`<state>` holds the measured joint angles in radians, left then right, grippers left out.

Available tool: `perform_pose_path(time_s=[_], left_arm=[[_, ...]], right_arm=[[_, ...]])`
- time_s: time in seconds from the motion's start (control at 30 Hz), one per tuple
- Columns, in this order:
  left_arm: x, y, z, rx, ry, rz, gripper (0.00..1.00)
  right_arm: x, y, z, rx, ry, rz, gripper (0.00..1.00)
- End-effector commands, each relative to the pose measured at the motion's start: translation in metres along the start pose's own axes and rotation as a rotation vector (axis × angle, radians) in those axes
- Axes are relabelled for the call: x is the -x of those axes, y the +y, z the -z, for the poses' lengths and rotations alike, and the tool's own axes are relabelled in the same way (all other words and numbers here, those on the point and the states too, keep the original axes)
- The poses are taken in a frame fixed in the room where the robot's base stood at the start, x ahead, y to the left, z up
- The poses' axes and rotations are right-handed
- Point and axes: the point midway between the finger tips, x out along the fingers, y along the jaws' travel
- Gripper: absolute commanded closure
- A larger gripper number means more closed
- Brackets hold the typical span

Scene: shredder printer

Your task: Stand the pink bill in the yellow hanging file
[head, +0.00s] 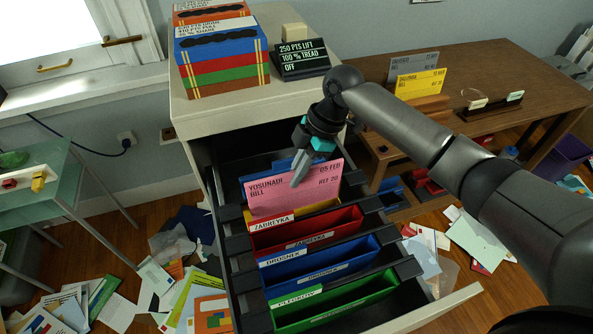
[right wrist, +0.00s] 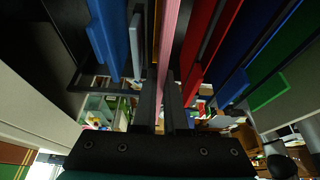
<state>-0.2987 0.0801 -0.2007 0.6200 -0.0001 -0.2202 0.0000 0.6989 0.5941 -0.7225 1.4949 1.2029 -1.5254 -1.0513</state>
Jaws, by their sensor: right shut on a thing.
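The pink bill (head: 293,192), printed "YOSUNADI BILL", stands nearly upright over the open drawer. My right gripper (head: 301,168) is shut on its upper part, and the bill shows edge-on between the fingers in the right wrist view (right wrist: 170,35). The yellow hanging file (head: 328,206) shows as a strip along the bill's lower edge, just behind the red file. Whether the bill's bottom is inside the yellow file or just above it, I cannot tell. My left gripper is out of view.
The red (head: 308,232), blue (head: 320,266) and green (head: 337,300) files hang in front; another blue file lies behind the bill. The cabinet top (head: 205,112) holds striped boxes (head: 222,60) and a black sign (head: 301,60). Papers litter the floor.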

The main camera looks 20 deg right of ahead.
Motion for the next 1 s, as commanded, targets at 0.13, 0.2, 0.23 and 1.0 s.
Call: perform_pose_path(time_s=[0.13, 0.2, 0.23, 1.0], left_arm=[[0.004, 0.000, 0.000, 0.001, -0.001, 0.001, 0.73], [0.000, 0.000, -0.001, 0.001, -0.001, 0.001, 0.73], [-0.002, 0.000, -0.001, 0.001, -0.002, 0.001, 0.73], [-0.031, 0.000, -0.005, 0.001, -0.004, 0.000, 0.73]], right_arm=[[-0.002, 0.000, -0.001, -0.001, 0.000, 0.001, 1.00], [-0.009, 0.000, -0.003, -0.001, 0.000, 0.002, 1.00], [-0.011, -0.001, -0.004, -0.001, 0.000, 0.002, 1.00], [-0.066, -0.002, -0.028, -0.001, -0.003, 0.006, 1.00]])
